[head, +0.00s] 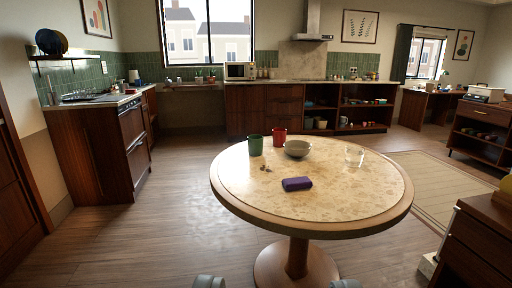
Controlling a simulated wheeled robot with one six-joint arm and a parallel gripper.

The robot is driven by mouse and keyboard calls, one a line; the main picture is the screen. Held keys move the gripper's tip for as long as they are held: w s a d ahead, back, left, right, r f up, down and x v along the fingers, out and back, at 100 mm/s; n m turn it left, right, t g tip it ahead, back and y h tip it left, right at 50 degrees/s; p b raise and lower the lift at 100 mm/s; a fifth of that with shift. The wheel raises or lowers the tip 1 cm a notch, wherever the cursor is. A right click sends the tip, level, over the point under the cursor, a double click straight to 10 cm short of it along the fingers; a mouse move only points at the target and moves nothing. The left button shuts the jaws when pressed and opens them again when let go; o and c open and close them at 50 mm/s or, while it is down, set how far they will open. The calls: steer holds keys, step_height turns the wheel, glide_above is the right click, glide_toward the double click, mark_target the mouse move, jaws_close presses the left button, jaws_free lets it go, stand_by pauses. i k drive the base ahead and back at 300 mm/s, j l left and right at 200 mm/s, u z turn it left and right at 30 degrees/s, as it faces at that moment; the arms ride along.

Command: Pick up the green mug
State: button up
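The green mug (255,145) stands upright on the far left part of the round table (340,205). A red mug (280,136) stands just to its right and slightly farther back. My gripper (278,284) shows only as two grey fingertips at the bottom edge of the picture. They are wide apart with nothing seen between them. The gripper is well short of the table top and far from the green mug. The rest of the gripper is out of the picture.
A beige bowl (297,149) stands right of the mugs, and a clear glass (354,157) farther right. A purple block (297,184) and small bits (265,168) lie nearer. A dark drawer cabinet (477,245) stands at lower right. The floor left of the table is clear.

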mark_target(255, 142)
steer(key=i+j, duration=0.15)
steer(key=i, duration=0.4)
steer(key=i+j, duration=0.1)
steer(key=i, duration=0.4)
steer(key=i+j+z, duration=0.1)
steer(key=i, duration=0.45)
steer(key=i+j, duration=0.25)
steer(key=i, duration=0.3)
steer(key=i+j, duration=0.15)
steer(key=i, duration=0.35)
steer(key=z, duration=0.05)
